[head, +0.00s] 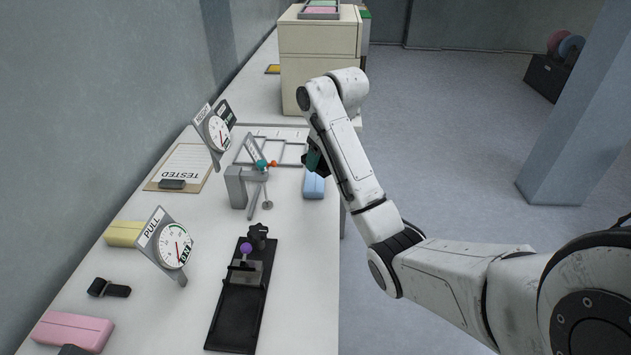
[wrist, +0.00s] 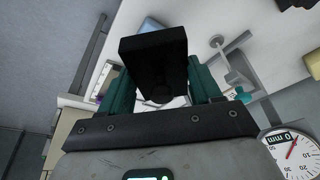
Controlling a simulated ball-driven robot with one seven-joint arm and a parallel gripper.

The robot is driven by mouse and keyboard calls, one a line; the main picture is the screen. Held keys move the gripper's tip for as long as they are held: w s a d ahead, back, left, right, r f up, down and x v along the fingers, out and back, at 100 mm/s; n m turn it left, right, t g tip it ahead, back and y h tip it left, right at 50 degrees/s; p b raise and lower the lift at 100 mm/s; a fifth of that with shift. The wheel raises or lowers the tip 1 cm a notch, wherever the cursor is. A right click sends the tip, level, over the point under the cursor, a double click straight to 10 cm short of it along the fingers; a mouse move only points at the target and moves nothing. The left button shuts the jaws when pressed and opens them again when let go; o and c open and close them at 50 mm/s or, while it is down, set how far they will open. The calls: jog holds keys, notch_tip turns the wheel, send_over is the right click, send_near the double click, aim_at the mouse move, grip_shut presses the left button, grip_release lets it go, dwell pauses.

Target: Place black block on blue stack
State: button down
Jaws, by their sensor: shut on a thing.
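My gripper (head: 315,160) is at the right edge of the table, just above the blue stack (head: 314,186) in the head view. In the wrist view my gripper (wrist: 160,82) has its teal fingers shut on a black block (wrist: 153,55). The block sticks out beyond the fingertips. Part of the blue stack (wrist: 150,25) shows behind the black block, which covers the rest of it. A gap between block and stack cannot be judged. In the head view the block is mostly hidden by my gripper and arm.
A grey stand with a height dial (head: 214,130) is left of my gripper. A pull dial (head: 170,245), a black fixture (head: 240,305), a clipboard (head: 185,165), a yellow block (head: 124,234) and a pink block (head: 73,331) are on the table (head: 310,290). A beige cabinet (head: 318,50) stands behind.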

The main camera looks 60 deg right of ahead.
jog(key=shift+w+d+f+b, duration=0.3)
jog(key=shift+w+d+f, duration=0.1)
jog(key=shift+w+d, duration=0.15)
jog(key=shift+w+d+f+b, duration=0.3)
jog(key=shift+w+d+f, duration=0.15)
jog(key=shift+d, duration=0.2)
send_near(313, 178)
jog(key=shift+w+f, duration=0.6)
jog(key=shift+f, duration=0.2)
jog(key=shift+w+d+f, duration=0.25)
jog(key=shift+d+f, duration=0.1)
jog(key=shift+f, duration=0.25)
jog(key=shift+f+p, duration=0.4)
jog(key=shift+f, duration=1.1)
jog(key=shift+a+f, duration=0.1)
jog(key=shift+c, duration=1)
grip_release()
jog(key=shift+f, duration=0.15)
jog(key=v, duration=1.2)
